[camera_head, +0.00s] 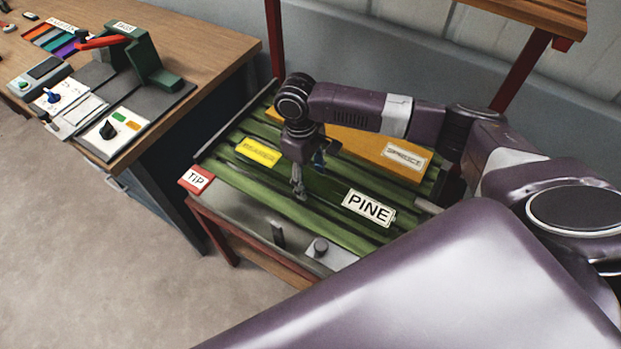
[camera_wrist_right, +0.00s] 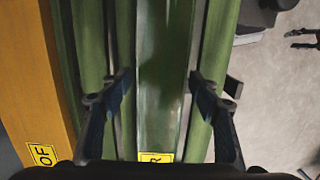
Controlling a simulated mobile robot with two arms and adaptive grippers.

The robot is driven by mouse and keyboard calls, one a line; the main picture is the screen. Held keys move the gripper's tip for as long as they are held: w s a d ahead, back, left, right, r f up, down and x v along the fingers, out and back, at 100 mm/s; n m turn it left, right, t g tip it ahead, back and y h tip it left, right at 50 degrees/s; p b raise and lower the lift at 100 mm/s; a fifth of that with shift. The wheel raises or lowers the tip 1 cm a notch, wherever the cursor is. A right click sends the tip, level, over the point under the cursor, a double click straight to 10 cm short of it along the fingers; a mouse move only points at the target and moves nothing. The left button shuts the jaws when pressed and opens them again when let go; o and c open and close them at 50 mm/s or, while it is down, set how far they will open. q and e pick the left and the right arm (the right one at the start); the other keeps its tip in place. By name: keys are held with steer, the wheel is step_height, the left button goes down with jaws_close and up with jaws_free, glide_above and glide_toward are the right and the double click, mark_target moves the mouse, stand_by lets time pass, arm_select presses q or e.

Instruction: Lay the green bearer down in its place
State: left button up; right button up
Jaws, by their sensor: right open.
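The green bearer (camera_wrist_right: 163,60) is a long flat bar lying among rounded green rails, with a yellow label at its near end in the right wrist view. In the head view its yellow BEARER label (camera_head: 257,152) shows on the red-framed bed. My right gripper (camera_head: 309,176) is open and low over the bed, partly hiding the bar. In the right wrist view its fingers (camera_wrist_right: 160,78) stand on either side of the bearer, with a gap showing on both sides. A dark two-pronged shape at that view's right edge may be my left gripper (camera_wrist_right: 303,39); its opening is unclear.
An orange beam (camera_head: 350,141) with a white label lies behind the bearer. PINE (camera_head: 368,208) and TIP (camera_head: 197,180) signs sit on the bed. A wooden bench (camera_head: 209,42) with boards and a green device (camera_head: 148,62) stands left. Open floor (camera_head: 95,245) lies in front.

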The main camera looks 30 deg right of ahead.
mark_target(305, 177)
step_height(305, 177, up, 12)
steer(key=w+b, duration=0.1)
steer(key=shift+w+a+b, duration=0.15)
steer(key=shift+a+b, duration=0.25)
steer(key=shift+f, duration=0.15)
